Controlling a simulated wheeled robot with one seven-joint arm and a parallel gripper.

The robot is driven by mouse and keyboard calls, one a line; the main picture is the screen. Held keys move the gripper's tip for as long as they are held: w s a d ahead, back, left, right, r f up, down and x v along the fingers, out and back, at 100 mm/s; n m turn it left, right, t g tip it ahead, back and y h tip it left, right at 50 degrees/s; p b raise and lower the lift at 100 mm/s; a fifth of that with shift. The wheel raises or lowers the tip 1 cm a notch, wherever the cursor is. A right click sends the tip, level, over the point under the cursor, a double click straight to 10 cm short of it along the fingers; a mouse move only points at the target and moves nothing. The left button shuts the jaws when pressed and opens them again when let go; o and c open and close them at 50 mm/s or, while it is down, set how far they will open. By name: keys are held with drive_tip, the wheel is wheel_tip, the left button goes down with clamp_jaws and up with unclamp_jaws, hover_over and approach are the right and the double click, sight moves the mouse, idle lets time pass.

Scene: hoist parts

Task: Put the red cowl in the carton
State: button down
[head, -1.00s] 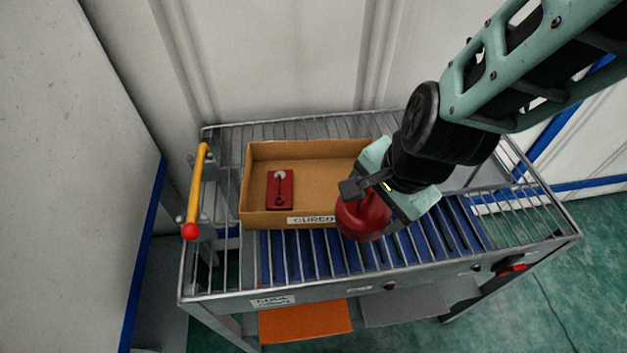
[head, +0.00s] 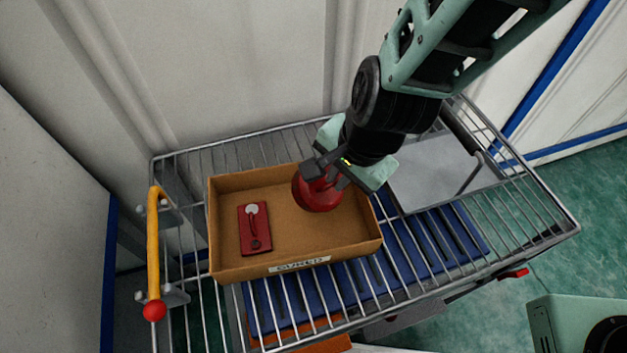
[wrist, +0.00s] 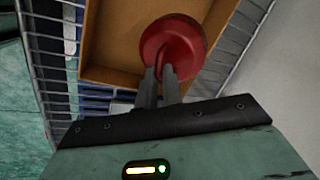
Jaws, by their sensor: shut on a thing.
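The red cowl (head: 318,195) is a round, domed red part. My gripper (head: 324,167) is shut on it from above and holds it over the right half of the carton. In the wrist view the cowl (wrist: 174,46) hangs at the tips of the two fingers (wrist: 162,85). The open cardboard carton (head: 300,268) stands on the wire rack with a label on its front wall. I cannot tell whether the cowl touches the carton floor. A flat red plate with a pale round knob (head: 255,230) lies in the carton's left half.
The wire rack (head: 440,240) has blue slats beneath it. A grey metal tray (head: 430,180) lies right of the carton. A yellow handle with a red ball end (head: 154,255) stands at the left. Pale walls rise behind.

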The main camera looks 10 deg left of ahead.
sight(339, 202)
wheel_tip(339, 202, down, 4)
drive_tip(key=shift+r+b, duration=0.1)
drive_tip(key=shift+b, duration=0.35)
drive_tip(key=f, duration=0.2)
drive_tip(key=f+b, duration=0.1)
drive_tip(key=shift+s+d+f, duration=0.25)
drive_tip(key=shift+f, duration=0.05)
drive_tip(key=shift+s+d+f, duration=0.1)
drive_tip(key=shift+s+f, duration=0.05)
drive_tip(key=shift+f, duration=0.25)
drive_tip(key=c, duration=1.4)
unclamp_jaws()
drive_tip(key=shift+d+f+b, duration=0.1)
drive_tip(key=shift+b, duration=0.25)
drive_tip(key=shift+c, duration=0.2)
drive_tip(key=o, duration=1.1)
drive_tip(key=shift+w+a+f, duration=0.2)
drive_tip(key=shift+w+a, duration=0.05)
drive_tip(key=shift+c, duration=0.2)
drive_tip(key=o, duration=0.4)
drive_tip(key=shift+s+d+r, duration=0.1)
drive_tip(key=shift+r, duration=0.15)
drive_tip(key=shift+a+r, duration=0.15)
drive_tip(key=shift+a, duration=0.1)
